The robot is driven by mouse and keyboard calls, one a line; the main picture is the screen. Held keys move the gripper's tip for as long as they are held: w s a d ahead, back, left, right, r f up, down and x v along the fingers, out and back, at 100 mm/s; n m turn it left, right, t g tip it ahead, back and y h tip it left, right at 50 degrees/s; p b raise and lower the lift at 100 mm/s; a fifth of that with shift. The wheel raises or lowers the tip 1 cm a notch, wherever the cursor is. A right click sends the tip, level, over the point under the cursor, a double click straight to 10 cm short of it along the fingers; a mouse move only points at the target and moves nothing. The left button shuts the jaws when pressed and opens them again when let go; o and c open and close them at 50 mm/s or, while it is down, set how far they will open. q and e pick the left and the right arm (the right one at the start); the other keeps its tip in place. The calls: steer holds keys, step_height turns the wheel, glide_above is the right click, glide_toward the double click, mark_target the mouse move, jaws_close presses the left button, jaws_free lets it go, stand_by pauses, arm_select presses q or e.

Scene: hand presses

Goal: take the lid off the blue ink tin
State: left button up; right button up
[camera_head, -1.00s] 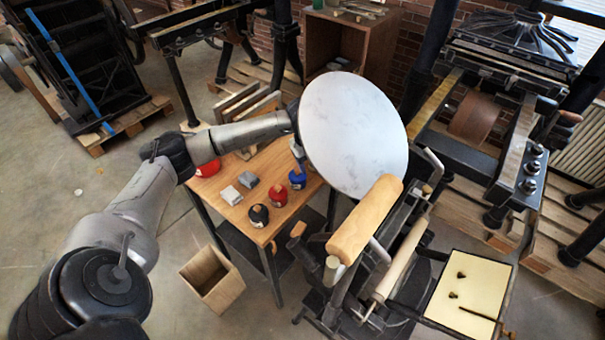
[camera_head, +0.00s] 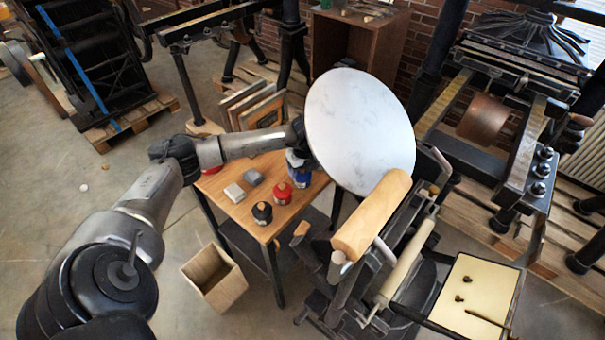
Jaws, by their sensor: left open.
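The blue ink tin (camera_head: 299,180) stands near the right edge of the small wooden table, next to a red tin (camera_head: 282,192). My left gripper (camera_head: 298,165) points down right at the top of the blue tin and hides most of its lid. Its jaws are open. I cannot tell whether the fingers touch the lid. Only the lower part of the blue tin shows. My right gripper is not in view.
Another red tin is mostly hidden behind my left arm. A large pale disc (camera_head: 360,130) on the press stands close on the right. An open wooden bin (camera_head: 214,276) is on the floor.

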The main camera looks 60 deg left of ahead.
arm_select(q)
steer(key=shift+c, duration=0.4)
steer(key=c, duration=0.6)
steer(key=shift+a+f, duration=0.1)
steer(key=shift+f, duration=0.1)
jaws_close()
